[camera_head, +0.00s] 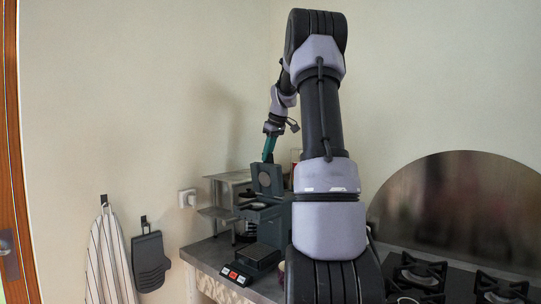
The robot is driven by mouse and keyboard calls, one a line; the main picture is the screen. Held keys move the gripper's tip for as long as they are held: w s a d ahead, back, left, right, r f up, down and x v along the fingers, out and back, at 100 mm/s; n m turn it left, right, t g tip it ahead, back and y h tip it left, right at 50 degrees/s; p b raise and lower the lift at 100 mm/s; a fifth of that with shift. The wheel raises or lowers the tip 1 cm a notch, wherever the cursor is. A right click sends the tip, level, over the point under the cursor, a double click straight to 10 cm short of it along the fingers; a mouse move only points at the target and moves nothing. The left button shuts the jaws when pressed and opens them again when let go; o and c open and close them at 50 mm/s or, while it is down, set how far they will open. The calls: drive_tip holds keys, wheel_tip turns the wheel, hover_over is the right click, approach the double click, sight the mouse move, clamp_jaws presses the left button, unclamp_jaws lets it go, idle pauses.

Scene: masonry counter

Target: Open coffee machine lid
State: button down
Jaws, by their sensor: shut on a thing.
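The dark grey coffee machine (262,218) stands on the counter, left of my arm. Its lid (267,180) is raised and stands close to upright above the body, with a round part on its face. My gripper (267,157) reaches down from above with its teal fingers at the top edge of the lid. It is shut on the lid. The fingertips are small in this view, so the exact grip is hard to see. My arm hides what lies to the right of the machine.
A metal rack (228,188) stands behind the machine, by the wall. A black scale-like device with a red button (231,273) lies at the counter's (205,251) front. A gas stove (420,274) is at the right. A striped towel (107,258) and a dark mitt (150,262) hang at the left.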

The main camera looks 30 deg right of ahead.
drive_tip(key=shift+a+f, duration=0.1)
drive_tip(key=c, duration=0.9)
unclamp_jaws()
drive_tip(key=shift+c, duration=0.2)
drive_tip(key=v, duration=1.1)
drive_tip(key=s+a+m, duration=0.2)
drive_tip(key=s+a, duration=0.4)
drive_tip(key=a, duration=0.5)
drive_tip(key=s+a+f+m+t, duration=0.1)
drive_tip(key=s+a+f+m, duration=0.1)
drive_tip(key=s+a, duration=0.3)
drive_tip(key=s+a+f+m, duration=0.2)
drive_tip(key=s+a+f, duration=0.3)
drive_tip(key=s, duration=0.5)
drive_tip(key=s+a+f+m+t+y, duration=0.1)
drive_tip(key=s+a+f+m, duration=0.1)
drive_tip(key=s+a, duration=0.4)
drive_tip(key=shift+s+f+t, duration=0.3)
drive_tip(key=shift+s+f, duration=0.35)
drive_tip(key=shift+f, duration=0.05)
